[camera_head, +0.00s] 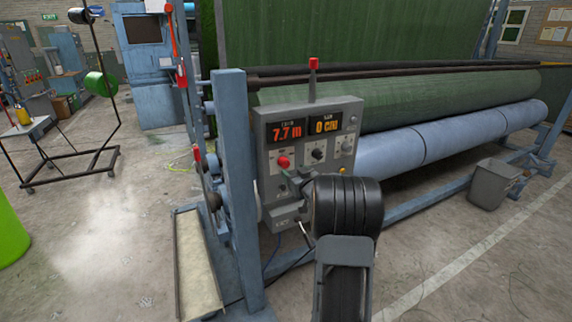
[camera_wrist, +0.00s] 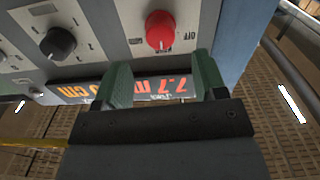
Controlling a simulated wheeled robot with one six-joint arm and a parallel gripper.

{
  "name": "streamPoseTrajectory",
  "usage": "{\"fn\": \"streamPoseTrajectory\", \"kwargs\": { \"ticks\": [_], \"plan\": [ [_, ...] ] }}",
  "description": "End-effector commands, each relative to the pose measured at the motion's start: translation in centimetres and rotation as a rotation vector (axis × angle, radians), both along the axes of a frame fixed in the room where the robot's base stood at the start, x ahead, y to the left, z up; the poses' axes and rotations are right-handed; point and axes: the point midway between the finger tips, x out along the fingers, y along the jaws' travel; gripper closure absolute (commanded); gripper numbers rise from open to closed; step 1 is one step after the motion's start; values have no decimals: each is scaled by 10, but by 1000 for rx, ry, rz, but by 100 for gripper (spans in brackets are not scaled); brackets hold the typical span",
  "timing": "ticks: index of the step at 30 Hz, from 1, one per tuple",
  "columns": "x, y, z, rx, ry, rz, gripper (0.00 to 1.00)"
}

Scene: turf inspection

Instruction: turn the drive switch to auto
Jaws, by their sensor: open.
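A grey control box (camera_head: 262,130) stands at the front of the roller machine in the head view. It carries a red knob (camera_head: 283,161) on the left and a black rotary knob (camera_head: 318,154) to its right. In the wrist view, which is upside down, the red knob (camera_wrist: 160,31) has "OFF" beside it, and the black knob (camera_wrist: 58,43) is at the left. I cannot read which knob is the drive switch. My gripper (camera_wrist: 162,68) is open and empty, its green fingers over the lit display, short of the red knob. My arm hides the box's lower right in the head view.
The lit display (camera_head: 287,132) reads 7.7 m. A blue post (camera_head: 238,180) stands just left of the box, and a red-tipped rod (camera_head: 313,75) rises behind it. A grey bin (camera_head: 492,184) stands at the right. The floor at the front right is clear.

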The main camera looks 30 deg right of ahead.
Motion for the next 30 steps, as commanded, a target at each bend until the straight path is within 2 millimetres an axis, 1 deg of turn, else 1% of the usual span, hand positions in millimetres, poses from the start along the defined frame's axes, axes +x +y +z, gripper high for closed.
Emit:
{"fn": "streamPoseTrajectory", "kwargs": {
  "ticks": [1, 6, 12, 18, 26, 30],
  "plan": [
    [11, 0, 0, 0, 0, 3, 35],
    [38, -4, 1, 0, 0, 2, 35],
    [57, -7, 0, 0, 1, 1, 35],
    [65, -8, 0, -1, 1, 0, 35],
    [65, -8, 0, -1, 1, 0, 35],
    [65, -8, 0, -1, 1, 0, 48]
  ]
}}
